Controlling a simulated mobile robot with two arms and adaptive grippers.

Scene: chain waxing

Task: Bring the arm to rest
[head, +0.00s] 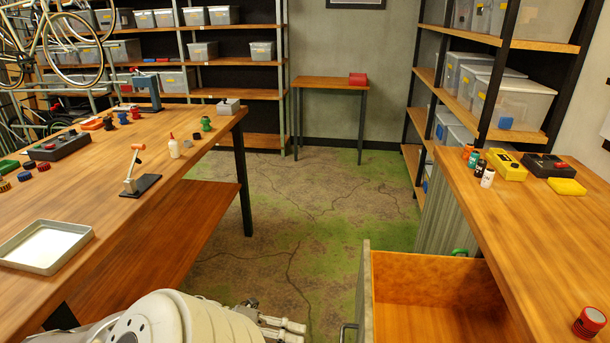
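My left arm enters at the bottom left, its white links filling the lower edge of the head view. My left gripper (290,326) shows low in the picture, over the floor between the left workbench (110,195) and an open wooden drawer (430,285). It is partly cut off by the lower edge and partly behind my arm link. Nothing is visible in it, but its finger opening is unclear. It looks apart from the bench and the drawer. My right gripper is out of view.
The left bench bears a metal tray (46,246), a small black-based stand (139,185), a white bottle (173,147) and several small items. The right bench (520,220) holds jars and boxes. The floor (310,200) between is clear, with a small table (330,82) behind.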

